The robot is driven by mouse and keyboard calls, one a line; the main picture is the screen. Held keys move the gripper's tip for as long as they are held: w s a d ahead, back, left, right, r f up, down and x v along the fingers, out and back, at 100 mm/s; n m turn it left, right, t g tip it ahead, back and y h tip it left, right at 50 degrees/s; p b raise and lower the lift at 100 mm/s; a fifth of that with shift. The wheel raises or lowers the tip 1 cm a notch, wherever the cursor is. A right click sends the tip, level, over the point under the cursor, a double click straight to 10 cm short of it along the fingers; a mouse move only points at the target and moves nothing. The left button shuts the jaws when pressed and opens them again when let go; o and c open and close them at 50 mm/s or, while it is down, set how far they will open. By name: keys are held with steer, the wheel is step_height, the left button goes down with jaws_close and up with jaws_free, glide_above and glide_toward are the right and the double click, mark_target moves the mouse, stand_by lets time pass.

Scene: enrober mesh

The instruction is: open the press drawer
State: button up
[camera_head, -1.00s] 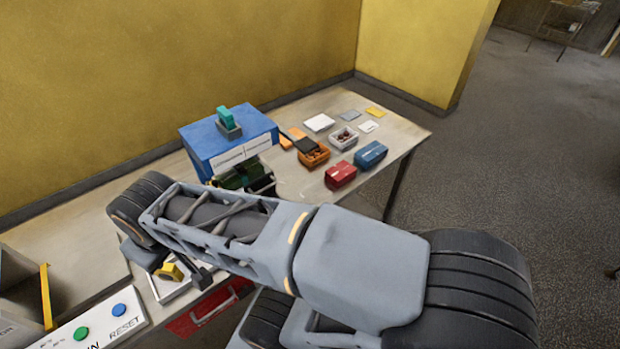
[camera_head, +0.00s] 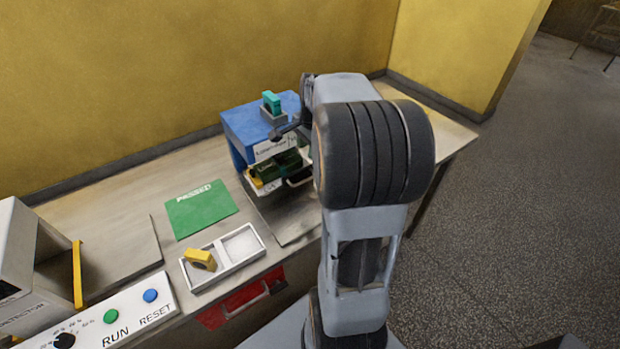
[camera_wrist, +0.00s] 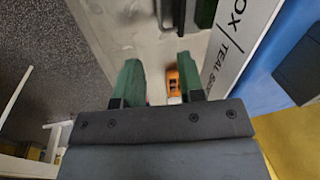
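The blue press (camera_head: 243,130) stands on the table against the yellow wall, with a teal block (camera_head: 271,101) on top. Under its labelled front is the press drawer with a dark green piece (camera_head: 265,170) and a dark handle (camera_head: 299,180). My arm hides the press's right side, and I cannot tell how far in the drawer sits. In the wrist view my gripper (camera_wrist: 159,80) has its two green fingers apart with nothing between them. The press's white label (camera_wrist: 238,40) is to their right, and a grey bar (camera_wrist: 171,12), seemingly the handle, lies beyond the fingertips, apart from them.
A green PASSED mat (camera_head: 201,209) and a white two-part tray (camera_head: 240,246) with a yellow block (camera_head: 200,259) lie left of the press. A red drawer front (camera_head: 240,302) is below the table edge. A RUN/RESET panel (camera_head: 130,312) is at front left. An orange box (camera_wrist: 173,80) shows beyond my fingers.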

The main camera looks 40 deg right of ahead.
mark_target(309, 178)
steer(key=shift+m, duration=0.6)
steer(key=w+f, duration=0.1)
steer(key=f, duration=0.4)
steer(key=d+f, duration=0.1)
steer(key=f, duration=0.3)
steer(key=w+d+f+p, duration=0.1)
steer(key=f, duration=0.4)
steer(key=shift+w+f, duration=0.35)
jaws_close()
